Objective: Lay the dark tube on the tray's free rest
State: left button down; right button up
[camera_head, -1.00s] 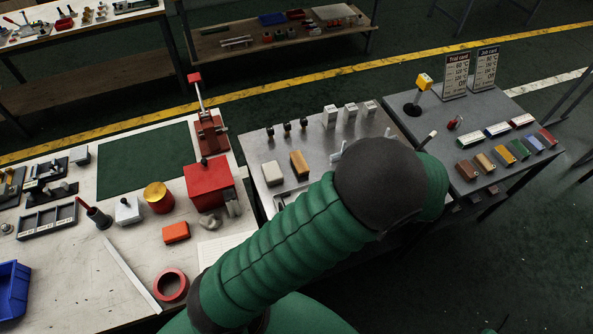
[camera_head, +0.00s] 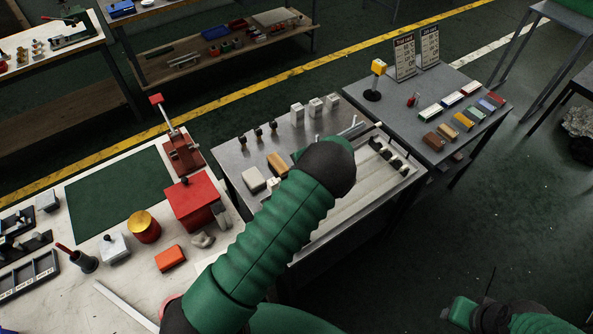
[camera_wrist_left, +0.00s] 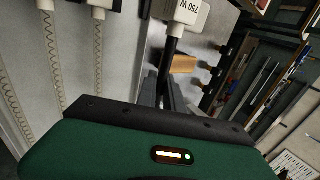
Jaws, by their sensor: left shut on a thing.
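In the left wrist view my left gripper (camera_wrist_left: 166,92) is shut on the dark tube (camera_wrist_left: 173,48), a black rod with a white end cap marked 750 W. In the head view my own arm hides most of the grip; grey fingers (camera_head: 353,128) show just past the wrist, over the tray's far side. The tray (camera_head: 402,187) lies on the middle table, with pale bars along it and several black rests at its right end.
White blocks (camera_head: 315,107), black knobs (camera_head: 258,133) and a tan block (camera_head: 277,163) stand left of the tray. The grey table (camera_head: 440,90) behind right holds cards and coloured blocks. A red press (camera_head: 190,205) stands on the left bench.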

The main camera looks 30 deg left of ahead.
pick_arm(q)
jog(key=shift+f, duration=0.4)
jog(key=f+b, duration=0.2)
jog(key=f, duration=0.1)
jog(key=f+b, duration=0.1)
jog(key=b, duration=0.1)
jog(key=shift+w+d+f, duration=0.1)
jog(key=shift+d+f, duration=0.15)
jog(key=shift+d, duration=0.05)
jog(key=shift+f+b, duration=0.3)
jog(key=shift+a, duration=0.1)
dwell(0.6)
jog(key=shift+f+b, duration=1.45)
